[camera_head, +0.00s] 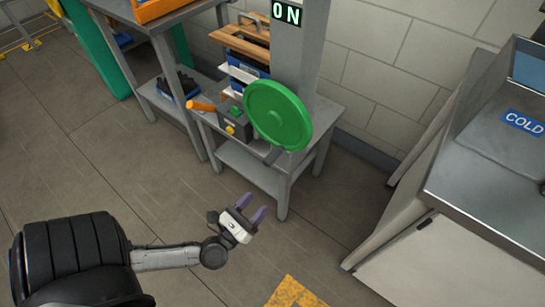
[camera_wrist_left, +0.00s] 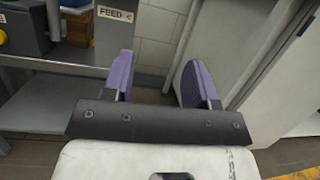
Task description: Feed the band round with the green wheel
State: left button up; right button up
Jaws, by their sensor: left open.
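The green wheel (camera_head: 278,113) is a large round disc on the front of a grey post, above a small grey table. It is not seen in the left wrist view. My left gripper (camera_head: 251,208) is open and empty, with purple fingers, in front of and below the wheel and apart from it. In the left wrist view its fingers (camera_wrist_left: 160,80) stand wide apart with nothing between them. A sign reading FEED (camera_wrist_left: 115,14) shows near the top there. I cannot make out the band clearly. My right gripper is not in view.
A grey control box (camera_head: 233,121) with green and yellow buttons and an orange handle (camera_head: 201,106) sit left of the wheel. A lit ON sign (camera_head: 287,13) is above. A steel counter (camera_head: 480,195) marked COLD stands at right. The floor between is clear.

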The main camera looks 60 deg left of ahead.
aim_at(272, 157)
pick_arm(q)
jog(key=w+a+r+y, duration=0.1)
jog(key=w+a+r, duration=0.1)
jog(key=w, duration=0.1)
jog(key=w+a+r+n+y+b, duration=0.1)
jog(key=w+a+r, duration=0.1)
jog(key=w, duration=0.2)
jog(key=w+a+r+n+y, duration=0.1)
jog(key=w+a+r, duration=0.1)
jog(key=w+r, duration=0.1)
jog(key=shift+w+a, duration=0.3)
jog(key=shift+w, duration=0.1)
jog(key=shift+c, duration=0.3)
grip_shut()
dwell(0.3)
